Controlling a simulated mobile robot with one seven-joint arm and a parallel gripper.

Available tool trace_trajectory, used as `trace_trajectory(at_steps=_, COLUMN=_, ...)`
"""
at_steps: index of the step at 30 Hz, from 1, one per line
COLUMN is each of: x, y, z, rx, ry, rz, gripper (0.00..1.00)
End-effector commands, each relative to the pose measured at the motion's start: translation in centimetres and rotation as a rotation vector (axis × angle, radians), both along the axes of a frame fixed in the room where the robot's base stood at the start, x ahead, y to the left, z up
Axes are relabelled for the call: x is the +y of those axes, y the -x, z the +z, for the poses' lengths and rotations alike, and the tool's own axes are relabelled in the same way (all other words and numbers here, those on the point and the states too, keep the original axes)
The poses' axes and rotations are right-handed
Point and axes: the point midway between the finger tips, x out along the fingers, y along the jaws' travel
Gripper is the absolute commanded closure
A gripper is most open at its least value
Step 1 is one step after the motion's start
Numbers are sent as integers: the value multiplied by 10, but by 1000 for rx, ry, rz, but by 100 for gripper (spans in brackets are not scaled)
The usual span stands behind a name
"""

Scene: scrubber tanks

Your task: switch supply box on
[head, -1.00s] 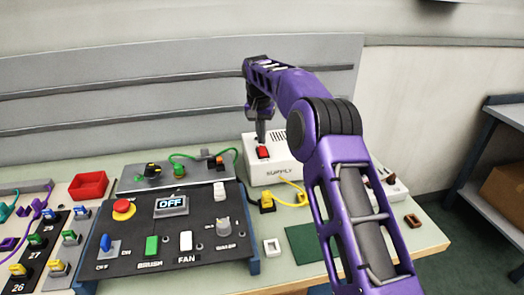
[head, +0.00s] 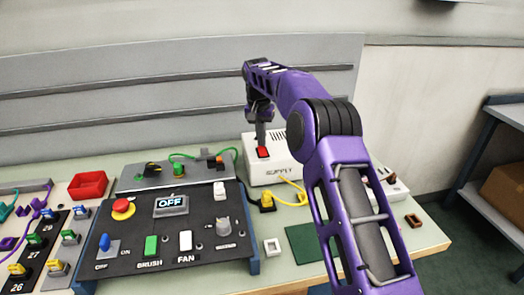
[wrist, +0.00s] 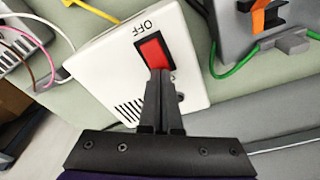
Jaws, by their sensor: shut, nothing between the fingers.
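The wrist view shows the box (wrist: 105,60) and the red switch (wrist: 152,52), with the word OFF beside the switch's far end. My gripper (head: 261,141) points down over the switch. In the wrist view my gripper (wrist: 157,75) has its fingers together at the switch's near end, hiding that end. I cannot tell whether the tips touch it.
A dark control panel (head: 136,240) with a display reading OFF is left of the box. A yellow plug (head: 267,201) with a yellow cable lies in front of the box. A green cable (wrist: 233,67) runs beside the box. A green mat (head: 305,244) lies near the bench front.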

Motion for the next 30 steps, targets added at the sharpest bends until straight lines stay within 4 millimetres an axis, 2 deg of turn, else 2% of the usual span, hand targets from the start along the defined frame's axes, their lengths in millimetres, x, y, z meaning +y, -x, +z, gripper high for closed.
trace_trajectory(at_steps=19, x=0, y=0, z=-11, rx=1, ry=1, rz=0, gripper=100)
trace_trajectory(at_steps=23, x=0, y=0, z=-6, rx=2, ry=0, rz=0, gripper=100)
trace_trajectory(at_steps=30, x=0, y=0, z=14, rx=1, ry=1, rz=0, gripper=100)
